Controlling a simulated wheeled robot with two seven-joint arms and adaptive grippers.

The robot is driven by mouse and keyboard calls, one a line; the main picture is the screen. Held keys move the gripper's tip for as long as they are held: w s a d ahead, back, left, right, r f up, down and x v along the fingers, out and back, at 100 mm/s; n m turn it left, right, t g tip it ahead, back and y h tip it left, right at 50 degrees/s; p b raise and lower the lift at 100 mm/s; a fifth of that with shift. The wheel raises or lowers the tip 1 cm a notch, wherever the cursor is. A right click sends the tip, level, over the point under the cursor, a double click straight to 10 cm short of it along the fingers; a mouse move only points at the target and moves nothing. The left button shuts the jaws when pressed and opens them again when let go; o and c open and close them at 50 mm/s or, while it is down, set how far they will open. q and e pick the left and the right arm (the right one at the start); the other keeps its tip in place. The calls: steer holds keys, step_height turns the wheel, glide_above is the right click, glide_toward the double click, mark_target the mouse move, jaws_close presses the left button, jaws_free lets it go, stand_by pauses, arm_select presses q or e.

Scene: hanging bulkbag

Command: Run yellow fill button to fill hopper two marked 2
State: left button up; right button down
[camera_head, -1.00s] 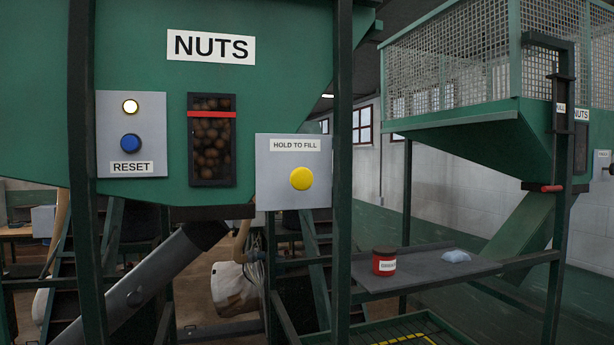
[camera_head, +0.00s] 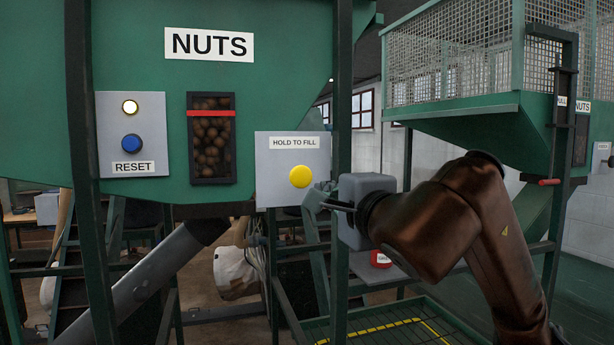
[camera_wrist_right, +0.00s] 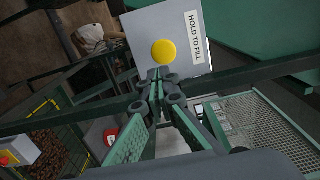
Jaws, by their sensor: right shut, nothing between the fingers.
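The yellow button (camera_head: 301,177) sits on a grey panel (camera_head: 265,190) labelled HOLD TO FILL, below the NUTS sign (camera_head: 209,44) on the green hopper (camera_head: 280,70). No mark 2 can be read on this hopper. My right gripper (camera_head: 312,199) is shut and empty, just below and right of the button. In the right wrist view the button (camera_wrist_right: 164,52) is just beyond my shut fingertips (camera_wrist_right: 160,74); I cannot tell whether they touch. The hopper's window (camera_head: 211,138) shows brown nuts up to near its red line. My left gripper is not in view.
A blue button (camera_head: 132,144) marked RESET and a lit white lamp (camera_head: 130,107) are on the left panel. Dark green posts (camera_head: 341,110) stand close by the fill panel. A red jar (camera_head: 380,259) on a shelf is partly hidden by my arm. Another hopper (camera_head: 470,125) stands at right.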

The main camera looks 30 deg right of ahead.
mark_target(302, 177)
steer(key=shift+s+d+r+h, duration=0.2)
steer(key=shift+d+r+h, duration=0.05)
steer(key=shift+h, duration=0.05)
steer(key=p+x, duration=0.4)
steer(key=x, duration=1)
steer(key=shift+w, duration=0.1)
